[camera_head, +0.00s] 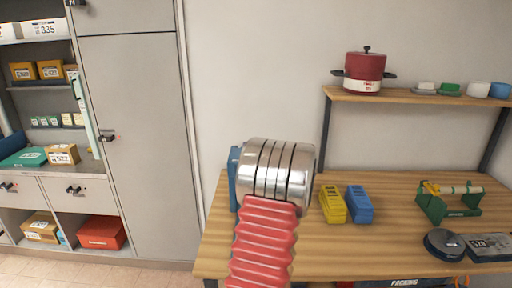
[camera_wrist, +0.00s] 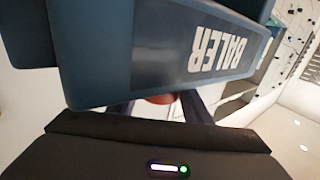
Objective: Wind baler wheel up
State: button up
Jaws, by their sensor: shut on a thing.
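The blue baler (camera_wrist: 225,50) fills the upper part of the wrist view, with white "BALER" lettering seen upside down. In the head view only a blue edge of the baler (camera_head: 233,178) shows beside my arm, on the wooden table. A small red round piece, apparently part of the baler wheel (camera_wrist: 158,98), shows under the body in the wrist view. My gripper (camera_wrist: 160,104) is close below the baler and shut on that piece. The contact is mostly hidden, and the wheel's full shape is not visible. My arm hides the gripper in the head view.
On the wooden table (camera_head: 400,255) stand a yellow box (camera_head: 332,204), a blue box (camera_head: 359,204), a green dispenser (camera_head: 448,200) and a dark tape roll (camera_head: 444,243). A shelf (camera_head: 425,97) above holds a red pot (camera_head: 364,73). Grey cabinets (camera_head: 143,150) stand left.

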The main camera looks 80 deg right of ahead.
jog(key=shift+r, duration=0.15)
jog(key=o, duration=1.1)
jog(key=shift+c, duration=0.2)
jog(key=v, duration=1.4)
jog(key=shift+d, duration=0.15)
